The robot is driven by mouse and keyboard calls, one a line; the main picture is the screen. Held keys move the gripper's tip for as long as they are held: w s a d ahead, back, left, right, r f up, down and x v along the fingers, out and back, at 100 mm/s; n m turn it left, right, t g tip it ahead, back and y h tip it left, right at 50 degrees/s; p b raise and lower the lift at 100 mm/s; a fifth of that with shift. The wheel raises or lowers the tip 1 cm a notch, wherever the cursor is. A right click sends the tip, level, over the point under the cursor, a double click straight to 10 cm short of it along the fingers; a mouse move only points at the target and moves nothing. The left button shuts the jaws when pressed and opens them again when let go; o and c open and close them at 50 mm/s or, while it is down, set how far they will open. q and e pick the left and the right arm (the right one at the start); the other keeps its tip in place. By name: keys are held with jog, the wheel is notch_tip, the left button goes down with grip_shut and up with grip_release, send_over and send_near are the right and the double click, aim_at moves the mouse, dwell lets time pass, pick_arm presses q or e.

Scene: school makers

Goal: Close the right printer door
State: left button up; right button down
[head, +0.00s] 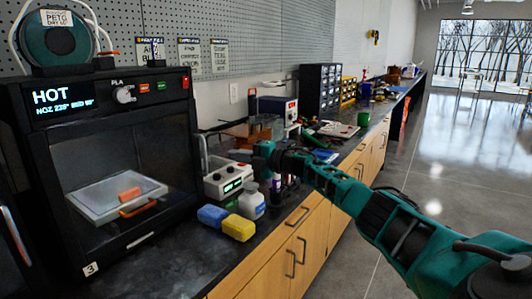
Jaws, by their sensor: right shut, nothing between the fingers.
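The black 3D printer (100,75) stands at the left of the bench, with a lit "HOT" display and a "3" tag low on its front. Its chamber shows a pale print bed (100,204) with a small orange block (129,193) on it. At the left edge is a dark panel with a pale upright handle (16,236); I cannot tell whether it is this printer's swung-out door or part of another unit. My right gripper (241,152) is shut and empty, pointing left above the bench, to the right of the printer. My left gripper is out of view.
Blue (212,216) and yellow blocks (238,228) and a white bottle (251,201) stand beside the printer. A bench instrument (228,180) sits below my right gripper. Drawer bins and tools fill the bench beyond. The floor (450,150) at right is clear.

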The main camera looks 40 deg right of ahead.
jog(key=d, duration=0.1)
jog(key=s+d+b, duration=0.1)
jog(key=d, duration=0.3)
jog(key=shift+s+f, duration=0.15)
jog(key=shift+f, duration=0.1)
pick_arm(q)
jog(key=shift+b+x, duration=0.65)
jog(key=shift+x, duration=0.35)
pick_arm(e)
jog(key=shift+s+d+r, duration=0.1)
jog(key=shift+s+d, duration=0.1)
jog(key=shift+d, duration=0.3)
jog(key=shift+s+d+r, duration=0.1)
jog(key=shift+s+d, duration=0.1)
jog(key=shift+d, duration=0.3)
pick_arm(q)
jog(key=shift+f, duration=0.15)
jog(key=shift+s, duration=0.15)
pick_arm(e)
jog(key=shift+f, duration=0.1)
